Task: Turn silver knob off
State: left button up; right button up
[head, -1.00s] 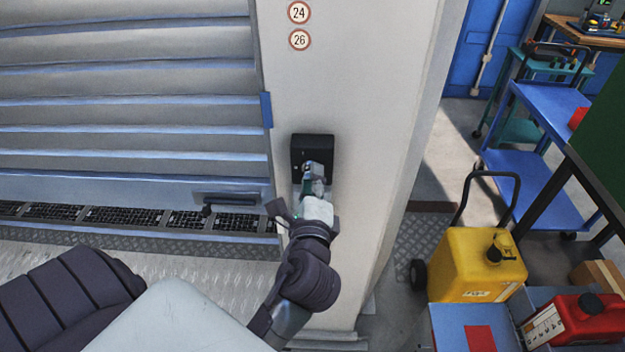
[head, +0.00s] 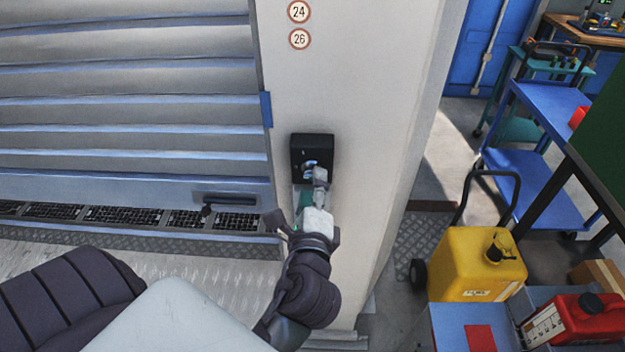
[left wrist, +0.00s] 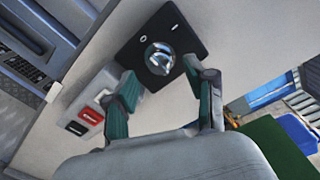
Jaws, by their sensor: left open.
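The silver knob (left wrist: 159,58) sits on a black panel (left wrist: 178,32) on the pale wall pillar. In the left wrist view a round mark and a short line mark show on the panel beside it. The knob (head: 311,166) also shows in the head view, partly covered by the gripper, low on the black panel (head: 312,142). My left gripper (left wrist: 158,70) is open, with one green-padded finger on each side of the knob in the picture. I cannot tell whether either finger touches it. In the head view the left gripper (head: 310,185) is just below the knob. My right gripper is out of view.
A switch box (left wrist: 88,112) with red and black parts is on the pillar near the panel. A ribbed shutter (head: 130,95) is to the left. A yellow container (head: 475,263), a blue cart (head: 550,115) and a red can (head: 585,320) stand at the right.

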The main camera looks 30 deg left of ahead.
pick_arm(q)
jog(key=v, duration=0.5)
jog(key=shift+s, duration=0.15)
